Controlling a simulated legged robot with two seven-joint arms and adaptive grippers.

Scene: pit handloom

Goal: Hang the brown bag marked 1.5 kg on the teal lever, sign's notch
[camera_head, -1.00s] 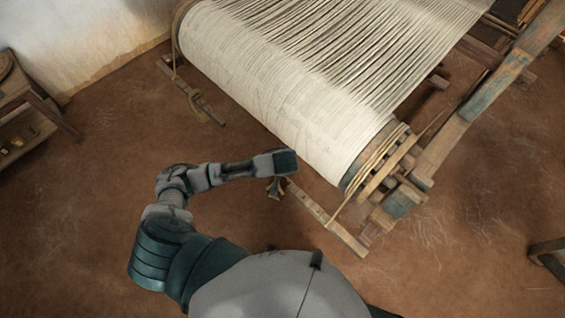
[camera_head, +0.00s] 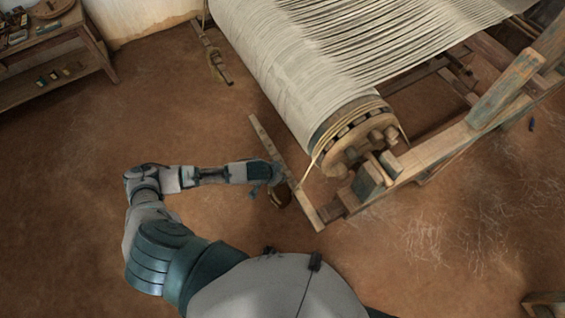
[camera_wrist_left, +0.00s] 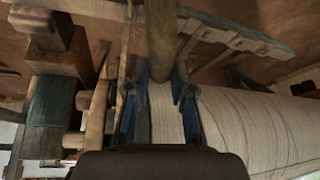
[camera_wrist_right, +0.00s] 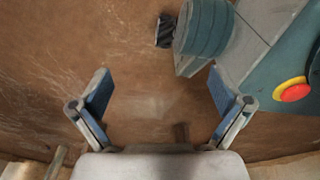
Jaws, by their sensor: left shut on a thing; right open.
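In the head view my left gripper (camera_head: 268,178) is shut on a small brown bag (camera_head: 280,198), partly hidden by the gripper and lever. No marking on it is readable. In the left wrist view my left gripper (camera_wrist_left: 160,100) has its blue fingers on either side of a rounded olive-brown thing (camera_wrist_left: 161,45), seemingly the bag. A long thin wooden lever (camera_head: 308,208) passes right beside the gripper and bag in the head view; I cannot tell whether they touch. No sign or notch is clear. My right gripper (camera_wrist_right: 160,92) is open and empty over bare floor.
The loom's cloth roll (camera_head: 290,80) and toothed end wheel (camera_head: 350,135) stand beyond the lever. The loom's beam (camera_head: 440,150) runs right. A second lever (camera_head: 216,62) lies far left. A wooden shelf (camera_head: 100,58) stands upper left.

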